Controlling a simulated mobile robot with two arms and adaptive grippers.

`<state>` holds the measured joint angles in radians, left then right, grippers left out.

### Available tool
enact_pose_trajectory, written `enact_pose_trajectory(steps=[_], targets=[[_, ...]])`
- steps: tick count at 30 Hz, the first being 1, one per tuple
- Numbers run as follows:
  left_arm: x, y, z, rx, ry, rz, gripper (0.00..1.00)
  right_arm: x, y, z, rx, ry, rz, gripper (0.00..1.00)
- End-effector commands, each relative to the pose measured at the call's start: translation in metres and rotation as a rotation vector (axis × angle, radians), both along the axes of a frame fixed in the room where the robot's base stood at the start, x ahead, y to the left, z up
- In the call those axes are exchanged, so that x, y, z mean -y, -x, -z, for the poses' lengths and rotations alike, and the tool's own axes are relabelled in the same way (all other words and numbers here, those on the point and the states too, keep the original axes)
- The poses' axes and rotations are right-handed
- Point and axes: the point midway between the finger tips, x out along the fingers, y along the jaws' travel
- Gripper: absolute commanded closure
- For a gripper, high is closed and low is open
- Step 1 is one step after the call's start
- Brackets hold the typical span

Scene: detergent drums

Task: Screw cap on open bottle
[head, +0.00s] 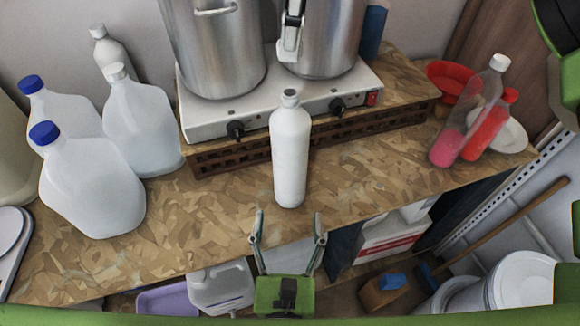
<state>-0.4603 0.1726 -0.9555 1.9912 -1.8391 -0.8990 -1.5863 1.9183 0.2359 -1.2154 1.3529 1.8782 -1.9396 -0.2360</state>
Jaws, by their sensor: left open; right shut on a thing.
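A white bottle (290,150) stands upright near the front of the wood-chip board counter (390,195). Its narrow neck points up and shows a small greyish opening with no cap seen on it. My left gripper (288,224) is in front of and below the bottle, with its two fingers spread wide and nothing between them. The fingers are apart from the bottle. Parts of my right arm show at the right edge, but its gripper fingers are out of view. No loose cap can be made out.
Several pale jugs, including a blue-capped one (92,185), stand at the left. A white double burner (210,118) with steel pots (215,50) is behind the bottle. A clear bottle with pink liquid (450,145) and a red bowl (440,75) are at the right. Counter beside the bottle is clear.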

Motion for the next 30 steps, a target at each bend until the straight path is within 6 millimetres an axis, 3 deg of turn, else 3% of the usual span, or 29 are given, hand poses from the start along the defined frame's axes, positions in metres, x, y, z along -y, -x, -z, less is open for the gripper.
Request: enact_pose_trajectory(steps=[16, 21, 30], targets=[[0.003, -0.095, -0.001, 0.003, 0.001, -0.001, 0.3, 0.0, 0.0, 0.0, 0.0, 0.0, 0.001, 0.83], [0.003, -0.109, -0.001, 0.002, 0.0, -0.001, 0.3, 0.0, 0.0, 0.0, 0.0, 0.0, 0.001, 0.83], [0.004, -0.112, 0.0, 0.0, 0.001, -0.001, 0.3, 0.0, 0.0, 0.0, 0.0, 0.0, 0.001, 0.83]])
